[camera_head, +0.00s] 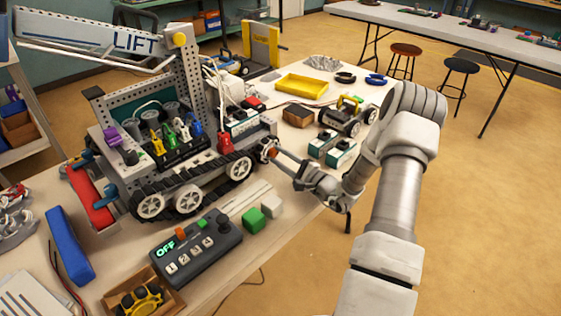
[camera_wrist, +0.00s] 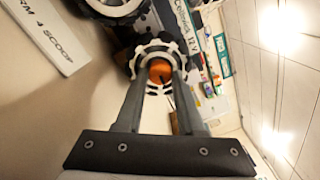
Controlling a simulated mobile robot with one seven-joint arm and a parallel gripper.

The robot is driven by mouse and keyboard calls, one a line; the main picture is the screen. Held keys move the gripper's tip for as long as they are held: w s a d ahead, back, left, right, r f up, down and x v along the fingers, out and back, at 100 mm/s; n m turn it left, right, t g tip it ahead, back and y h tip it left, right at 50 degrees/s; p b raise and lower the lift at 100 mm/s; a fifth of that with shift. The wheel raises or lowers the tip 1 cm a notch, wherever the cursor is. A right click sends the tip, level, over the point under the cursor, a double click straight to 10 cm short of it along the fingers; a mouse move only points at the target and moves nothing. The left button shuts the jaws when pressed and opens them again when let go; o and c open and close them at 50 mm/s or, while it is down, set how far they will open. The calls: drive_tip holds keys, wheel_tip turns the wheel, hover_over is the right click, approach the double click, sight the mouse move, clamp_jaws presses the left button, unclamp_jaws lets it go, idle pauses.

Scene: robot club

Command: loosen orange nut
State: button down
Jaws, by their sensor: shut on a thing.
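The orange nut (camera_wrist: 160,70) sits at the centre of a dark and white toothed wheel (camera_wrist: 146,50) in the wrist view. My gripper (camera_wrist: 160,82) has its two fingers on either side of the nut and is shut on it. In the head view my gripper (camera_head: 276,153) reaches from the right to the front right corner of the tracked robot (camera_head: 190,160). The orange nut (camera_head: 272,152) is small there and partly hidden by the fingers.
A control box (camera_head: 196,248) with a lit "OFF" display stands in front of the tracked robot. A green block (camera_head: 254,220) and a white block (camera_head: 271,205) lie near the table's front edge. Teal-and-white boxes (camera_head: 341,153) and a small wheeled vehicle (camera_head: 340,118) stand behind my gripper.

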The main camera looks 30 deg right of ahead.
drive_tip(key=shift+n, duration=0.5)
drive_tip(key=c, duration=0.5)
unclamp_jaws()
drive_tip(key=shift+s, duration=0.1)
drive_tip(key=p+v, duration=0.1)
drive_tip(key=v, duration=1.6)
drive_tip(key=shift+d+f, duration=0.15)
